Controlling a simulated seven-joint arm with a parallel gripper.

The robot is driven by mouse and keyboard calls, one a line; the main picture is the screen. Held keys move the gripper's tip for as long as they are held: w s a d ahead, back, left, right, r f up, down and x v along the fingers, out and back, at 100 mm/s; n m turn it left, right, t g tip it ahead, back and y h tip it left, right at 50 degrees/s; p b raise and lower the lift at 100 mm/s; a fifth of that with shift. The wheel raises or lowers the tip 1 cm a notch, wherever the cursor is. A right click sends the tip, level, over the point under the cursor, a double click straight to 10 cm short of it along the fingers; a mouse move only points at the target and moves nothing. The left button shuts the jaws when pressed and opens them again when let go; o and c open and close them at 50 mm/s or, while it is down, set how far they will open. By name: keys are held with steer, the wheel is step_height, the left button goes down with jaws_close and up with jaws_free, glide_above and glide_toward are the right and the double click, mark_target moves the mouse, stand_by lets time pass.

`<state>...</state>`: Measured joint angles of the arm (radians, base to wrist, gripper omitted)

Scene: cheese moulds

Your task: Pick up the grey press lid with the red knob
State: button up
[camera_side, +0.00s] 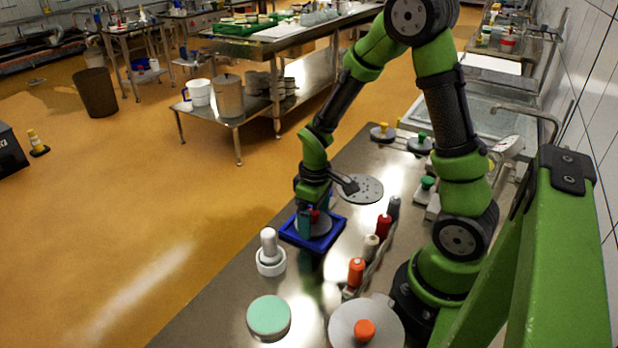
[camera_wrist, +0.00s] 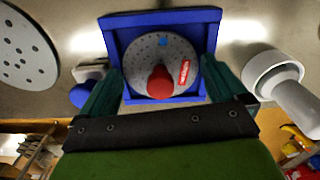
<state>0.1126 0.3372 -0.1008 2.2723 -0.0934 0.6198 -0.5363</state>
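The lid lies inside a blue square frame (camera_wrist: 160,18), which also shows in the side view (camera_side: 327,240) on the steel table. My gripper (camera_wrist: 162,72) is open, with one teal finger on each side of the knob and a gap to it on both sides. In the side view my gripper (camera_side: 315,214) is low over the frame and partly hides the lid and knob.
A white handled stamp (camera_side: 269,256) stands close to the frame. A perforated disc (camera_side: 362,189) lies behind it. Several bottles (camera_side: 371,247) line the right side. A mint disc (camera_side: 268,316), an orange-knobbed lid (camera_side: 345,328) and a yellow-knobbed lid (camera_side: 382,133) share the table.

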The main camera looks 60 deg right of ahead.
steer(key=c, duration=0.8)
steer(key=shift+o, duration=0.2)
steer(key=shift+r, duration=0.1)
steer(key=shift+r, duration=0.3)
steer(key=r, duration=0.8)
steer(key=shift+d+r, duration=0.2)
steer(key=shift+r, duration=0.05)
steer(key=s+d+m, duration=0.2)
steer(key=d, duration=0.8)
steer(key=n, duration=0.3)
glide_above(362, 187)
steer(key=shift+n, duration=0.4)
step_height(362, 187, down, 9)
steer(key=shift+a+f, duration=0.1)
steer(key=shift+f, duration=0.05)
